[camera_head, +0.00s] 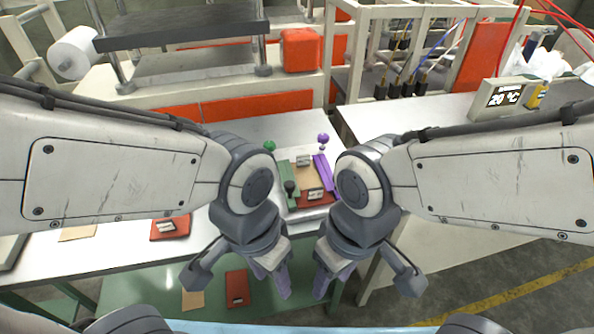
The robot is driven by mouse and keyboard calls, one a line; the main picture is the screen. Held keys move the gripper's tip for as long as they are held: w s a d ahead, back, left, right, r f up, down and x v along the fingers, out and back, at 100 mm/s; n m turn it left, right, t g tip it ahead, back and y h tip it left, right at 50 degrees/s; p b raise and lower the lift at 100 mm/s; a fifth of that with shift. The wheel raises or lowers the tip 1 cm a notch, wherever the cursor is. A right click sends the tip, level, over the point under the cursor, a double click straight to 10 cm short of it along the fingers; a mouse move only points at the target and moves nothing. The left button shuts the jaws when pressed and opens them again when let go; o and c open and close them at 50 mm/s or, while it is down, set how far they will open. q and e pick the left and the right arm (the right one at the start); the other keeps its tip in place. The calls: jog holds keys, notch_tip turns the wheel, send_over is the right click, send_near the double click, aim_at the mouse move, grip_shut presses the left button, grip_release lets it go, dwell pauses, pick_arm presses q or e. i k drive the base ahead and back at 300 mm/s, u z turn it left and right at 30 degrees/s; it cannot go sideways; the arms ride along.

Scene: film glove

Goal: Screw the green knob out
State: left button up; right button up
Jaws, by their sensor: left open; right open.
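The green knob (269,146) is a small round ball at the back left of a small fixture on the white table, at the top of the green strip (287,172). The gap between my two arms leaves it in sight. My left gripper (276,283) hangs open and empty in front of the table's near edge, well nearer than the green knob. My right gripper (331,282) is open and empty beside it to the right. Both point down and touch nothing that I can see. My forearms hide parts of the table on both sides.
A purple knob (323,138) with a purple strip (323,172) stands at the fixture's right, and a black knob (290,187) at its front left. Red pads (170,228) lie on the table. A machine with a roll (75,53) stands behind. A temperature display (501,98) is at the right.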

aim_at(270, 146)
jog(key=z, duration=1.25)
jog(key=i, duration=0.55)
jog(key=u, duration=1.8)
jog(key=i, duration=0.5)
jog(key=z, duration=0.05)
